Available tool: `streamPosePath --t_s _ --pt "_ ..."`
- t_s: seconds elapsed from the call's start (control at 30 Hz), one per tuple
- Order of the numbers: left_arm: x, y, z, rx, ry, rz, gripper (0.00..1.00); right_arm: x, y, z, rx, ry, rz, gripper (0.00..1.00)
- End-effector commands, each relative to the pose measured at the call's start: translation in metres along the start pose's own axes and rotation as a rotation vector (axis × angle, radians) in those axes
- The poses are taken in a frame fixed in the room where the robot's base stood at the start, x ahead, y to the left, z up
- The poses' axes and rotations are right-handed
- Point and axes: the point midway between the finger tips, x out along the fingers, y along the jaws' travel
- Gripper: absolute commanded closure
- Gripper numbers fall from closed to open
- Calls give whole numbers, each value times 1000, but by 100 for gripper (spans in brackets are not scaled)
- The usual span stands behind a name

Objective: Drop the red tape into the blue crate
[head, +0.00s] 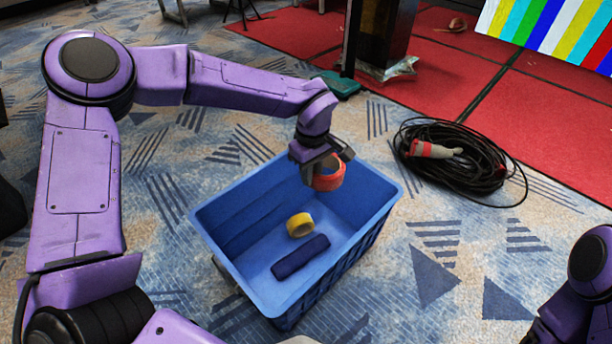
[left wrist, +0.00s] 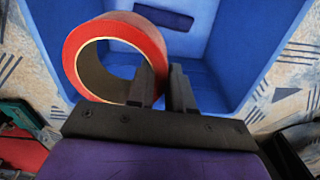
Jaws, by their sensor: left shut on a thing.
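The red tape (head: 329,174) is a ring held at the end of my left arm, over the far end of the blue crate (head: 226,262). My left gripper (head: 326,162) is shut on its wall. In the left wrist view the red tape (left wrist: 112,52) sits at the left of my left gripper (left wrist: 165,85), with one finger inside the ring. The blue crate's wall and floor (left wrist: 215,40) show beyond and below it. A yellow tape roll (head: 300,225) and a dark blue cylinder-like thing (head: 300,256) lie on the crate floor. My right gripper is out of view.
A coiled black cable (head: 480,165) with a red plug lies on the carpet right of the crate. Red floor panels (head: 450,65) and a dark stand (head: 380,35) are at the back. Patterned carpet around the crate is mostly clear.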

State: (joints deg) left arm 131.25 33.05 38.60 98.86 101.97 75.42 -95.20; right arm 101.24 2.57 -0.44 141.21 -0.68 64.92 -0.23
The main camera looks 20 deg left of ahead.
Motion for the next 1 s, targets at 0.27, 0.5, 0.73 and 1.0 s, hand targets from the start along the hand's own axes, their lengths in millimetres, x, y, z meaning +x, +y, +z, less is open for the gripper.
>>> streamPosePath --t_s 0.27,0.5,0.73,1.0 --pt "24 -2 -7 -829 0 -2 100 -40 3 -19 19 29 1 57" --pt "46 -7 -10 -1426 -3 1 100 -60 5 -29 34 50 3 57" --pt "59 -10 -11 -1632 -6 1 100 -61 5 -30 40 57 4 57" --pt "91 -10 -11 -1635 -6 2 100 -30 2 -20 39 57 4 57"
